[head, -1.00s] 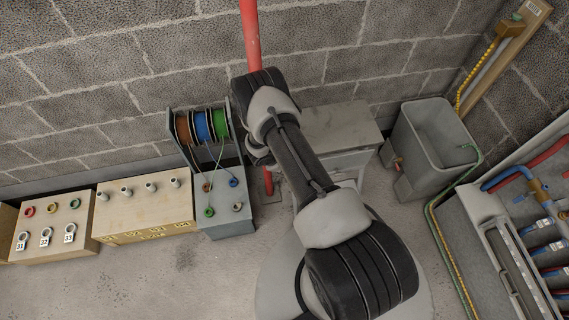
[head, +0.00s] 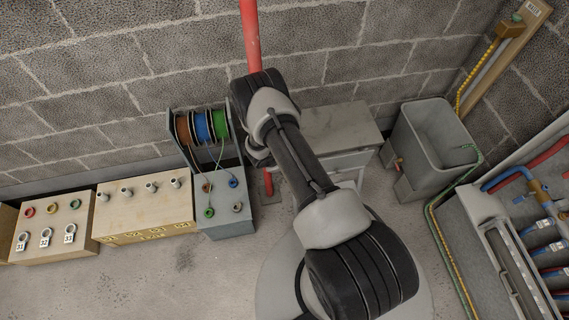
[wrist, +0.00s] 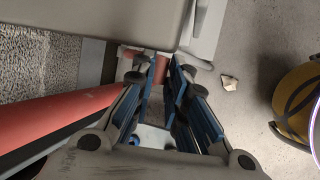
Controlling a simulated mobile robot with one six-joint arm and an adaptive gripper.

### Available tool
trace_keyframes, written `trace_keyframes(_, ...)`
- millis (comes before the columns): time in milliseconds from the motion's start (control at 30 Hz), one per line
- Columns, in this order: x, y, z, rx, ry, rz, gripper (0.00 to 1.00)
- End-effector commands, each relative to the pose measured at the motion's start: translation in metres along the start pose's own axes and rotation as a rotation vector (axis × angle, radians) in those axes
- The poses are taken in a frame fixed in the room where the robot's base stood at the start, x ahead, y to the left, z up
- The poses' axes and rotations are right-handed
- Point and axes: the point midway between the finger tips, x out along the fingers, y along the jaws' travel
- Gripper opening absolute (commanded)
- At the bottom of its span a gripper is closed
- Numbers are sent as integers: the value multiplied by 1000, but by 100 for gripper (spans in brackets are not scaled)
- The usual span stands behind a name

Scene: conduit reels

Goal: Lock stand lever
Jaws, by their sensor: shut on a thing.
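The reel stand (head: 171,115) stands against the wall at centre left in the head view, with brown, blue and green cable reels. My gripper (wrist: 169,62) shows in the wrist view with its blue-padded fingers close together. A short red piece (wrist: 132,56) crosses at the fingertips and shows on both sides of them; the fingers are shut on it. I cannot tell for sure whether it is the stand lever. My gripper is hidden behind my arm in the head view.
A red pipe (head: 251,35) runs up the wall beside my arm. A grey cabinet (head: 343,125) and a tub (head: 409,140) stand to the right. Wooden boxes (head: 144,205) line the left. Yellow and black round thing (wrist: 301,95) sits right in the wrist view, beside bare floor.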

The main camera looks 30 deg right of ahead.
Motion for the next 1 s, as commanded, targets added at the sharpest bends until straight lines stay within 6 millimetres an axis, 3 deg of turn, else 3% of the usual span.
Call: trace_keyframes(1000, 25, -17, -11, 176, 1, 427, 0)
